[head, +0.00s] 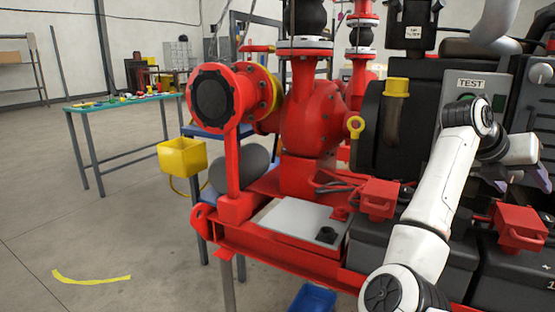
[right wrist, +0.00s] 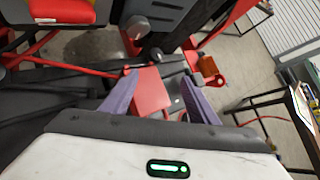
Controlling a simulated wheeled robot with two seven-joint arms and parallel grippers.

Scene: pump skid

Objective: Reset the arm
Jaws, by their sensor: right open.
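My white right arm (head: 425,225) rises from the bottom of the head view and bends at an elbow in front of the control panel. My right gripper (head: 515,182) is at the right of the head view, above the black battery boxes, and partly hidden by my arm. In the right wrist view the right gripper (right wrist: 158,97) shows two purple fingers spread apart. Nothing is held between them; a red block-shaped cover (right wrist: 151,93) lies beyond the gap. My left arm and left gripper are not in view.
The red pump (head: 315,120) stands on a red skid frame (head: 275,245). The grey TEST panel (head: 468,84) is close behind my right arm. Red terminal covers (head: 380,198) sit on the black boxes. A green-topped table (head: 120,101) stands at left; the floor between is mostly clear.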

